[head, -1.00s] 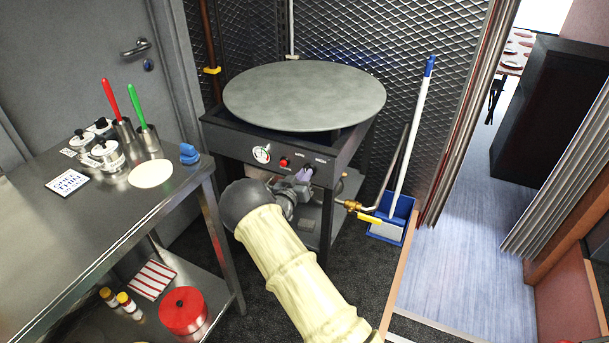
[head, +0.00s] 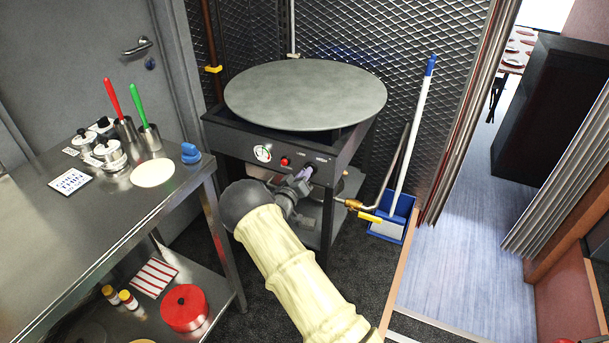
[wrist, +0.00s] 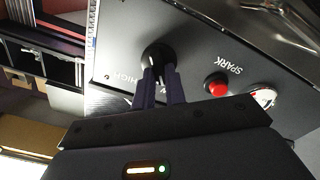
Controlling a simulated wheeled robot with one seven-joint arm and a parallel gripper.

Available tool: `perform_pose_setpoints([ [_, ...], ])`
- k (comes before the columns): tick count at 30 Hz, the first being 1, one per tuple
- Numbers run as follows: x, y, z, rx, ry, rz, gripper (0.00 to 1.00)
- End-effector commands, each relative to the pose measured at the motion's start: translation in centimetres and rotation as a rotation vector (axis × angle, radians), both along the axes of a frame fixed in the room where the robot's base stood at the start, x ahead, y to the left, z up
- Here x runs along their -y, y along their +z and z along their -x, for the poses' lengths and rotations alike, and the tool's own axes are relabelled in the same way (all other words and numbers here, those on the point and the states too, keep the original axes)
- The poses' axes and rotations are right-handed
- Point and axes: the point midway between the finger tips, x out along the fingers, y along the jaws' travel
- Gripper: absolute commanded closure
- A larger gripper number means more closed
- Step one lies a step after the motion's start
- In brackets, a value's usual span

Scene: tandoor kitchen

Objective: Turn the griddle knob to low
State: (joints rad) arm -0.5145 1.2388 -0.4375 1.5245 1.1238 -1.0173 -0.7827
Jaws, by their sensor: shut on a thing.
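The griddle (head: 305,95) is a large round grey plate on a dark box frame, in the head view. The black griddle knob (wrist: 156,54) is on its front panel, to the left of the red button in the wrist view, with the word HIGH printed beside it. My gripper (wrist: 160,73) is shut on the knob, its two dark fingers on either side of it. In the head view, my gripper (head: 303,174) reaches the right part of the panel and mostly hides the knob. The LOW mark cannot be read.
A red spark button (wrist: 216,84) and a round gauge (wrist: 263,97) are on the same panel. A gas pipe with a yellow-handled valve (head: 370,217) is right of the griddle. A steel table (head: 60,235) stands at left.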

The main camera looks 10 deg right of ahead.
Motion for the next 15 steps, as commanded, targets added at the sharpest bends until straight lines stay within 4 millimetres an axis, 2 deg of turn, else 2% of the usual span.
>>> perform_pose_setpoints([
  [1, -0.16, -0.05, -0.01, -0.002, 0.003, 0.001, 1.0],
  [2, -0.17, -0.04, -0.01, -0.002, 0.003, 0.001, 0.85],
  [5, -0.14, -0.04, -0.01, -0.002, 0.003, 0.001, 0.66],
  [15, -0.15, -0.02, 0.14, -0.001, 0.001, 0.0, 0.65],
])
